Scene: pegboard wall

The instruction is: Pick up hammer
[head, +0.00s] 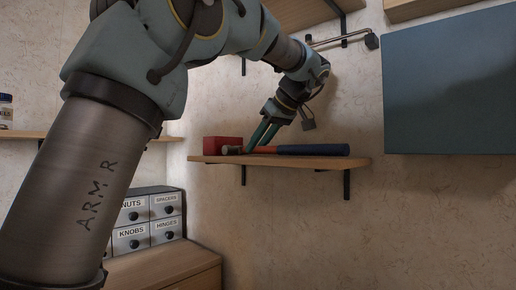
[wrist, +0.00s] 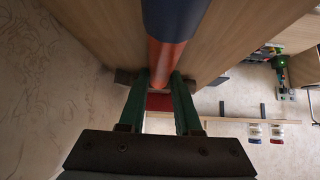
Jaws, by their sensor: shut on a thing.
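The hammer (head: 312,150) lies along the wall shelf in the head view, its blue handle to the right and its grey head to the left. In the wrist view, its blue and red handle (wrist: 175,22) runs down between the fingers. My gripper (head: 259,148) reaches down to the shelf and is shut on the handle near its red part, on the head side. In the wrist view, my gripper (wrist: 160,77) has one green finger on each side of the handle. I cannot tell whether the hammer touches the shelf.
A red box (head: 222,143) stands on the wooden shelf (head: 280,161) close by the hammer head. A large blue-grey panel (head: 450,80) is at the right. A labelled drawer unit (head: 150,218) stands below left. Wall below the shelf's right end is clear.

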